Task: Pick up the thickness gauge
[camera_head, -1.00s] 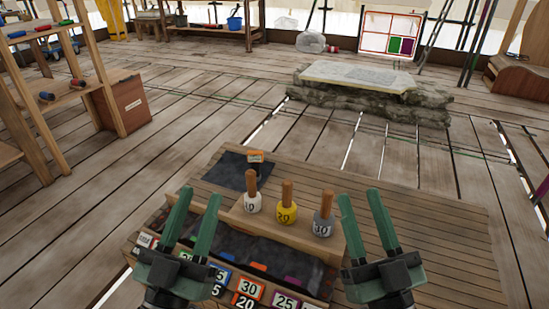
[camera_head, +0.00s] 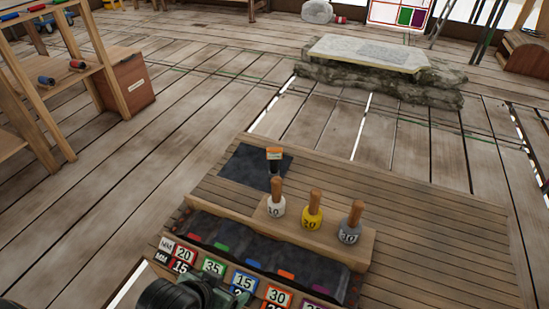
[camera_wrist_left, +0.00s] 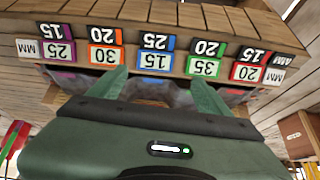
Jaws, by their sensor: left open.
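A small upright item with an orange-and-white top and a dark lower part (camera_head: 274,156) stands on a dark mat (camera_head: 242,165) at the back left of the wooden bench. It may be the thickness gauge, but I cannot read its marking. My left gripper (camera_wrist_left: 161,84) is open and empty in the left wrist view, its two green fingers apart in front of the numbered bin labels. In the head view only part of it shows at the bottom edge, well nearer than the mat. My right gripper is out of view.
Three wooden-handled mallets stand in a row on a block: white (camera_head: 276,204), yellow (camera_head: 312,217) and grey (camera_head: 349,228). In front is a bin row (camera_head: 250,250) with coloured number labels. The bench's right side (camera_head: 440,230) is clear.

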